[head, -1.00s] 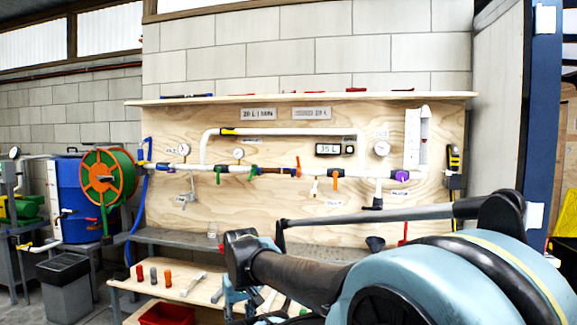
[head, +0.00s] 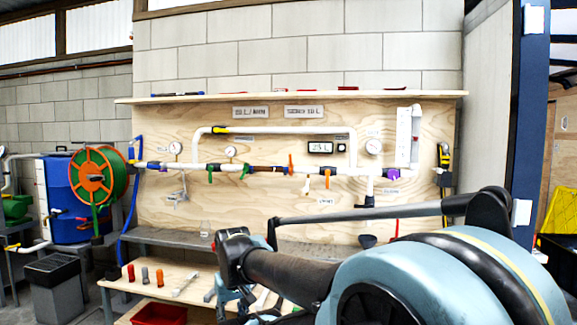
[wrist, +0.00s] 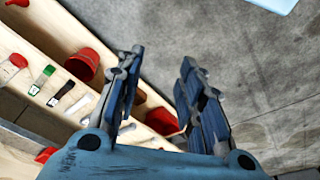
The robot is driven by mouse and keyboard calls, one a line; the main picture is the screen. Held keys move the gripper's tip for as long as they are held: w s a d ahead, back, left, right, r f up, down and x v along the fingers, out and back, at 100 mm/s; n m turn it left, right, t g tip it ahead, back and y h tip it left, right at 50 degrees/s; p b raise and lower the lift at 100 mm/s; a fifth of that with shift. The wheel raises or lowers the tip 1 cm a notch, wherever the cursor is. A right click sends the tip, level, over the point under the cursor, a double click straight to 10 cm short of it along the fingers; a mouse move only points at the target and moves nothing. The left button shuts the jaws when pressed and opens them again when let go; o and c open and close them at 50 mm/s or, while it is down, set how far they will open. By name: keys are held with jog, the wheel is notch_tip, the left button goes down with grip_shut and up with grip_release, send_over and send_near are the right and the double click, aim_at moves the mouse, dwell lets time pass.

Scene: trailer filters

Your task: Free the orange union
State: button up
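On the white pipe run of the wooden panel in the head view, one orange piece (head: 290,161) stands up beside a brown pipe section (head: 269,169), and another orange piece (head: 327,178) hangs down further right. I cannot tell which is the union. A small orange cylinder (head: 160,278) stands on the low bench. My gripper (wrist: 162,68) is open and empty in the wrist view, fingers wide apart, above the bench edge and floor. It is well below and in front of the pipes. In the head view my arm hides most of it.
A grey ledge (head: 175,238) runs below the panel. A hose reel (head: 98,176) and blue drum stand left. Bare grey floor (wrist: 255,75) lies right in the wrist view.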

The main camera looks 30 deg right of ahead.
aim_at(290, 159)
jog(key=w+d+r+m+t+h, duration=0.1)
jog(key=w+d+r+t, duration=0.4)
jog(key=w, duration=0.6)
jog(key=w+d+r+t, duration=0.2)
jog(key=w+r, duration=0.6)
jog(key=w, duration=0.3)
jog(key=w+d+r+m+t+h, duration=0.1)
jog(key=w+d+r+t, duration=0.4)
jog(key=w, duration=0.6)
jog(key=w+d+r+m+t+h, duration=0.2)
jog(key=w+d+r+m+h, duration=0.15)
jog(key=d+r+h, duration=0.55)
jog(key=w+d+r+m+t+h, duration=0.25)
jog(key=w+d+r, duration=0.25)
jog(key=d, duration=0.9)
jog(key=shift+g, duration=0.45)
jog(key=x, duration=1.6)
jog(key=shift+w+d+r, duration=0.1)
grip_shut()
